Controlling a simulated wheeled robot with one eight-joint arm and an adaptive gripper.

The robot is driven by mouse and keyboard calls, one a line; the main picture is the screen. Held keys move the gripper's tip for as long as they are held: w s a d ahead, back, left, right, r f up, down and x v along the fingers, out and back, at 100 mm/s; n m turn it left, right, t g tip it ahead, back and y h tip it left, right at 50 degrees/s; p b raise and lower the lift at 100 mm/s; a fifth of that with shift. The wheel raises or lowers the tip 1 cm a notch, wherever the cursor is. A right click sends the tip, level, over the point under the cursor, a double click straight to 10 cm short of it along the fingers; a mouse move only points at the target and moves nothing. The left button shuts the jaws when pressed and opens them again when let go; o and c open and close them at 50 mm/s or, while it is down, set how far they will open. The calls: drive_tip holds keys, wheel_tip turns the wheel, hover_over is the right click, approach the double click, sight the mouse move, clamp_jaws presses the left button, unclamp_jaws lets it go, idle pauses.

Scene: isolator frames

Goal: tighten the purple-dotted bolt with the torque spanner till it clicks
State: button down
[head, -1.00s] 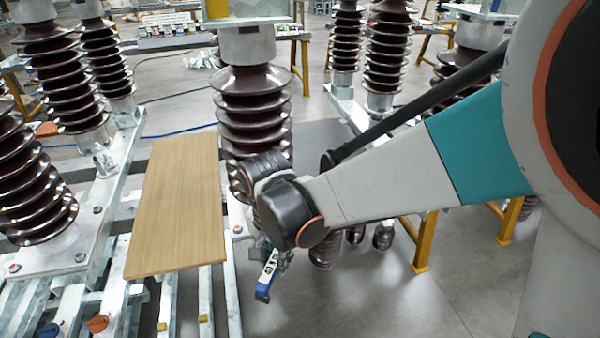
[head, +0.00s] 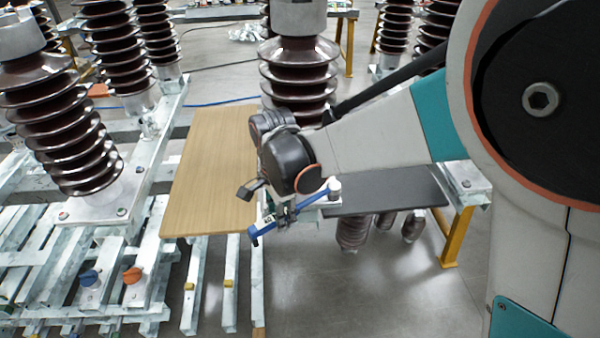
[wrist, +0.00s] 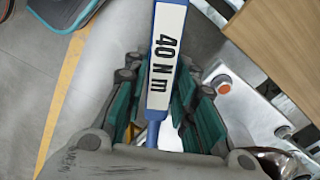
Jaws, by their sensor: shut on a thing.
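The torque spanner (head: 262,230) is blue, with a white label reading "40 Nm" in the wrist view (wrist: 165,58). My gripper (head: 284,215) is shut on it in the head view. I cannot make out a purple dot with certainty.
A wooden board (head: 212,170) lies left of my gripper. A dark shelf (head: 385,190) is at its right, by a yellow leg (head: 457,236). Ribbed brown insulators (head: 65,140) stand at left. Blue (head: 90,278) and orange (head: 132,275) knobs sit on the front rails.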

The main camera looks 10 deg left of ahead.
wheel_tip(320, 180, up, 7)
drive_tip(key=w+a+m+p, duration=0.1)
drive_tip(key=p, duration=0.3)
drive_tip(key=shift+w+a+m+p, duration=0.2)
drive_tip(key=shift+w+m+p, duration=0.1)
drive_tip(key=shift+w+p, duration=0.1)
idle(0.5)
